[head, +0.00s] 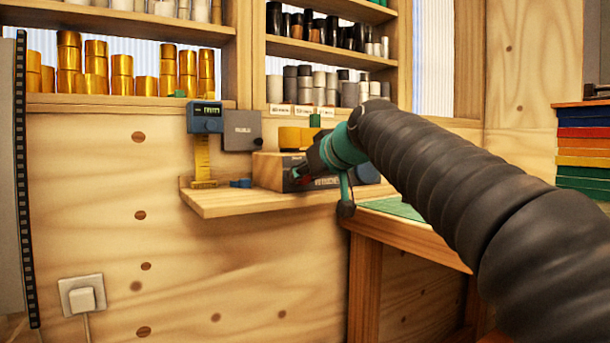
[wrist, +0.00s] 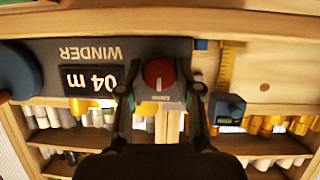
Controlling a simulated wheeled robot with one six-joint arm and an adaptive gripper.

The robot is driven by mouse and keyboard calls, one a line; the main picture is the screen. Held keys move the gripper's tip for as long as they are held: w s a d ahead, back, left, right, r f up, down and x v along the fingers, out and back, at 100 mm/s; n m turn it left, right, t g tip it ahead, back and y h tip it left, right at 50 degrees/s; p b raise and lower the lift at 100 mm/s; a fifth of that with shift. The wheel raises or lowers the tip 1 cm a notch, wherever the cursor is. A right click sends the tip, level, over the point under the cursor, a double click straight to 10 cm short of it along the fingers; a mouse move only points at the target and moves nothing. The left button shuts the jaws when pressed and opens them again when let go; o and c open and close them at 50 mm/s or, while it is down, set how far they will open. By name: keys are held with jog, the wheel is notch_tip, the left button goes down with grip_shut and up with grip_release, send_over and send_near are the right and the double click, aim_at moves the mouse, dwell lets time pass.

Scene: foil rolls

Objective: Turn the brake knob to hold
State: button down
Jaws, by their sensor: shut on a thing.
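The brake knob (wrist: 158,72) is a red round cap with a pale mark, in front of a grey labelled part, in the middle of the wrist view. The mark points down in that picture; the label is too small to read. My gripper (wrist: 160,92) has its two dark fingers on either side of the knob and is shut on it. The winder (wrist: 60,55) is a dark unit with a display reading 04 m, upside down in the wrist view.
The winder stands on a wooden shelf (head: 235,203). A blue gauge (head: 205,117) with a yellow tape and a grey box (head: 242,131) are on the wall to its left. Racks above hold gold rolls (head: 95,65) and grey rolls (head: 305,80). A green mat (head: 395,207) lies at lower right.

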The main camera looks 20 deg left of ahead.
jog(key=m+g+y, duration=0.1)
jog(key=m+p, duration=0.1)
jog(key=m, duration=0.1)
jog(key=shift+w+d+m+g+y, duration=0.15)
jog(key=shift+m+g+y, duration=0.15)
jog(key=shift+g+y, duration=0.1)
jog(key=shift+w+d+f+m+g+y, duration=0.1)
jog(key=shift+m+g+y, duration=0.45)
jog(key=shift+m, duration=0.65)
jog(key=shift+m+g+y, duration=0.45)
jog(key=shift+m+y, duration=0.2)
jog(key=shift+m, duration=0.45)
jog(key=c, duration=0.8)
grip_release()
jog(key=shift+d, duration=0.1)
jog(key=shift+v, duration=3.95)
